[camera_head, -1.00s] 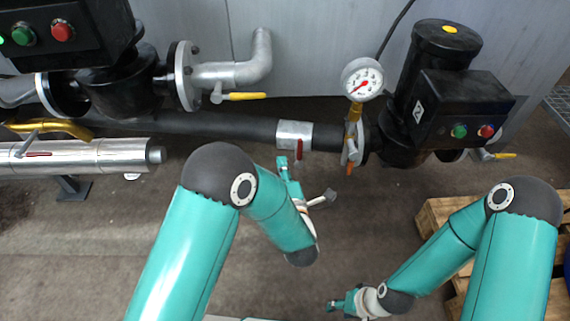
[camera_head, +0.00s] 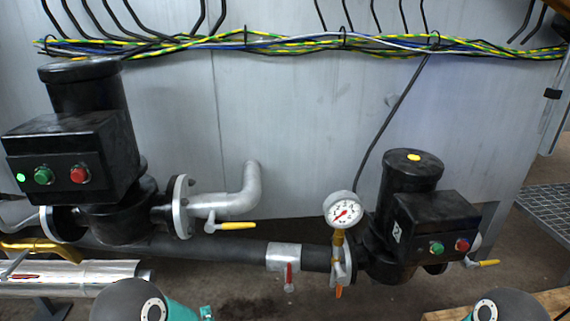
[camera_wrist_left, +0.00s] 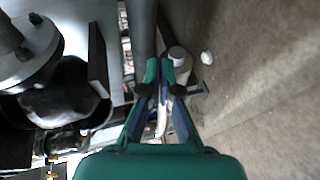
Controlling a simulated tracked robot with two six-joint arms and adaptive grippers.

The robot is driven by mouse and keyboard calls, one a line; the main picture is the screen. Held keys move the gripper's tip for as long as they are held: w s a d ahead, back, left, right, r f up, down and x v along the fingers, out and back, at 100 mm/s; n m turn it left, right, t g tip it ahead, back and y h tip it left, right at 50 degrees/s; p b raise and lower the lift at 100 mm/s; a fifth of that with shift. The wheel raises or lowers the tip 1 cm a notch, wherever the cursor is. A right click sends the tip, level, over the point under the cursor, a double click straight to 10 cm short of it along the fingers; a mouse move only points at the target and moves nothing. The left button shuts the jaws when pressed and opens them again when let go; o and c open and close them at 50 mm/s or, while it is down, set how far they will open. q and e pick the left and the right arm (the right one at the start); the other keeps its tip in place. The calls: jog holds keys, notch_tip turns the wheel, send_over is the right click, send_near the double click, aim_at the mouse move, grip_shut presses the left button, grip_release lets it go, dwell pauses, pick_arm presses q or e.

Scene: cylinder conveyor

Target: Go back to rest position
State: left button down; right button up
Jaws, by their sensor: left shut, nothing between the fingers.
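My left gripper (camera_wrist_left: 160,72) shows in the left wrist view with its two fingertips close together, shut and empty. It points along a dark pipe, with bare floor to the right. In the head view only a small teal piece of the left gripper (camera_head: 206,312) shows at the bottom edge, beside my left elbow. The rest of it is cut off by the frame. My right elbow shows at the bottom right, and my right gripper is out of the picture.
A black pump (camera_head: 88,150) stands left and another (camera_head: 408,215) right, joined by a dark pipe (camera_head: 220,247). A gauge (camera_head: 343,210) stands between them. Cables (camera_head: 300,42) run along the grey wall (camera_head: 310,130). Part of a wooden pallet (camera_head: 552,300) shows bottom right.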

pick_arm(q)
jog(key=s+f+m+g+h+p, duration=0.2)
jog(key=s+f+m+g+h, duration=0.5)
jog(key=s+f, duration=0.45)
jog(key=s+d+f+m+g+h, duration=0.2)
jog(key=s+d+m+g+h, duration=0.35)
jog(key=s+m, duration=0.85)
notch_tip(320, 180, up, 38)
jog(key=d+n+y+p, duration=0.1)
jog(key=d+y+p, duration=0.1)
jog(key=p, duration=3.6)
jog(key=shift+s+r, duration=0.15)
jog(key=shift+r, duration=0.05)
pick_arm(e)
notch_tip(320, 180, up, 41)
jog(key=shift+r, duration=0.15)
pick_arm(q)
jog(key=shift+g, duration=0.25)
